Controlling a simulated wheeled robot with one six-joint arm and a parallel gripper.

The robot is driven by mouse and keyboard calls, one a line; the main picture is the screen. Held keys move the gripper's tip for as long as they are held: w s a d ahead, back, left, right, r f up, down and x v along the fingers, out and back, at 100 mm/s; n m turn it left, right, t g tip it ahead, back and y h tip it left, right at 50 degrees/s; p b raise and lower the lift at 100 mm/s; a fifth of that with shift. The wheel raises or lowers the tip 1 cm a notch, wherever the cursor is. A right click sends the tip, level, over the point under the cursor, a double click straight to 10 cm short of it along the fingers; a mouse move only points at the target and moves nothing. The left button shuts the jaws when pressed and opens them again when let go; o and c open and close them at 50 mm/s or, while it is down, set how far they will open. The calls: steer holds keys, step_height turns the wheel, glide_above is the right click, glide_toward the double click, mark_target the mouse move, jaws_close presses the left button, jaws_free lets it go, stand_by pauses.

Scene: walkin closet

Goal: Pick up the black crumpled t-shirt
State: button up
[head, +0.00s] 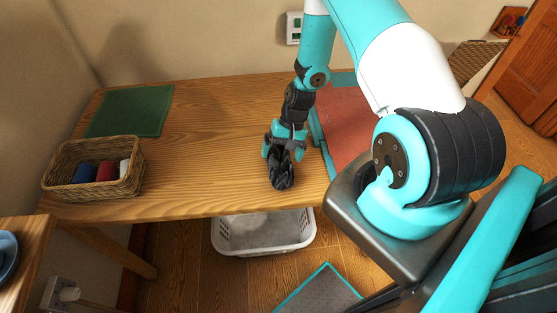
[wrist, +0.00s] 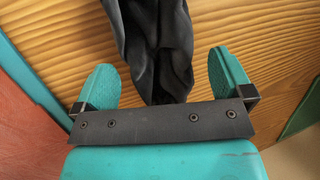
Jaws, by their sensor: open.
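The black crumpled t-shirt (head: 281,172) is a small dark bunched heap on the wooden table, near its front edge. My gripper (head: 284,150) is directly above it and partly hides it, pointing down. In the wrist view the black t-shirt (wrist: 157,45) lies between the two teal fingers of my gripper (wrist: 165,80), with a gap on each side. The fingers are open. The lower end of the cloth is hidden behind the dark bar of the gripper. I cannot tell whether the palm touches the cloth.
A wicker basket (head: 93,190) with rolled blue, red and white items stands on the table (head: 205,130) at left. A red mat (head: 345,120) lies at right. A white laundry basket (head: 262,246) sits on the floor below.

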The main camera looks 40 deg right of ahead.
steer(key=shift+f, duration=0.25)
steer(key=c, duration=1)
steer(key=shift+r, duration=0.1)
